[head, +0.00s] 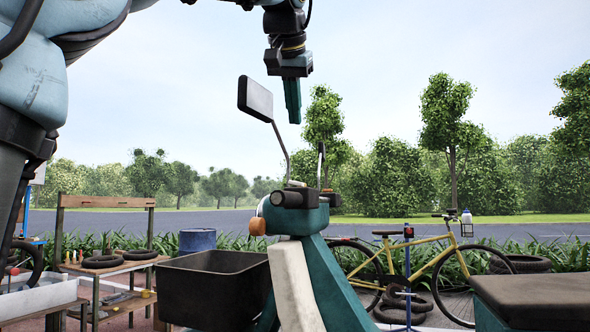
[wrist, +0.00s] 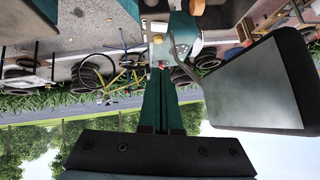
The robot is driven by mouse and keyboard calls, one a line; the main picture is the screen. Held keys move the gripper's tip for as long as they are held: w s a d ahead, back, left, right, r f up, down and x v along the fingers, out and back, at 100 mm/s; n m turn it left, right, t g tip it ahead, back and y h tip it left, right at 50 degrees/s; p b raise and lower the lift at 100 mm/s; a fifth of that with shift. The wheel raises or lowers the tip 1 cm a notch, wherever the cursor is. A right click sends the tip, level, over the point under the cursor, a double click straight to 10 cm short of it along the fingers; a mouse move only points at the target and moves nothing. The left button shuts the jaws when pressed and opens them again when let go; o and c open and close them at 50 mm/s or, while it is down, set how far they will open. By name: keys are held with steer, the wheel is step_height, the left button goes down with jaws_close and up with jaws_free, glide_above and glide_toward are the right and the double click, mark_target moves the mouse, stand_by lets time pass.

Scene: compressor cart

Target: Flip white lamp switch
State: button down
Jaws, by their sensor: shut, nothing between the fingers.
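The teal and white scooter (head: 290,225) stands upright in the middle of the head view, with dark handlebar grips and an orange lamp at its side. A small pale part (head: 296,184) sits on top of the handlebar; it is too small to tell whether it is the white lamp switch or how it is set. My gripper (head: 294,121) points down, shut and empty, in the air above the handlebar, just right of the mirror (head: 256,98). In the wrist view my gripper (wrist: 160,70) shows its green fingers together, with the scooter front (wrist: 184,28) beyond the tips.
The mirror on its thin stalk stands close beside my fingers and looks large in the wrist view (wrist: 255,85). A black bin (head: 215,285) and a wooden bench (head: 110,265) stand left. A yellow bicycle (head: 430,255) stands behind at right. The air right of my gripper is clear.

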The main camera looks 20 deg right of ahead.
glide_above(296, 183)
steer(key=f, duration=0.7)
steer(key=shift+s+d+f+p, duration=0.1)
steer(key=shift+s+p, duration=0.2)
steer(key=shift+s, duration=0.05)
steer(key=shift+a+f, duration=0.15)
steer(key=shift+f, duration=0.4)
steer(key=shift+a+f, duration=0.15)
steer(key=shift+f, duration=0.4)
steer(key=shift+w+a+f, duration=0.1)
steer(key=shift+w+f, duration=0.05)
steer(key=shift+f, duration=0.55)
